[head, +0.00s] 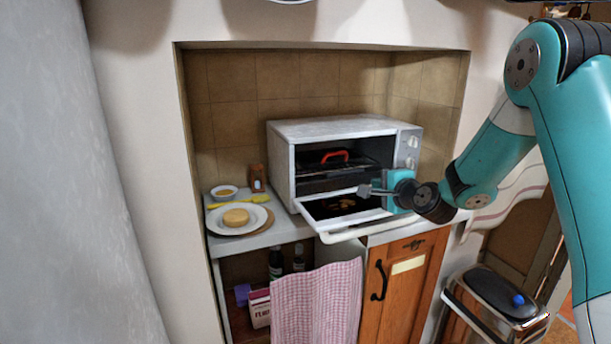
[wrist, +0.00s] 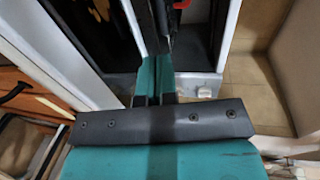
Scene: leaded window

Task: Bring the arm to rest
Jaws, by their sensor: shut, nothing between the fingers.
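My teal arm comes in from the right in the head view. My gripper (head: 366,191) is shut and empty, just in front of the toaster oven's opening and above its lowered door. In the wrist view my gripper (wrist: 168,45) points toward the oven, with the fingers together. The white toaster oven (head: 340,126) stands in a tiled niche with its door (head: 345,232) folded down. A red-handled thing (head: 334,156) sits inside the oven on a dark rack. It shows partly in the wrist view (wrist: 182,4).
A white plate (head: 257,221) with a round bun (head: 236,217), a small bowl (head: 224,191) and a brown shaker (head: 257,178) stand left of the oven. A checked towel (head: 317,302) hangs below. A pedal bin (head: 497,301) stands at lower right. The niche's right wall is close to the arm.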

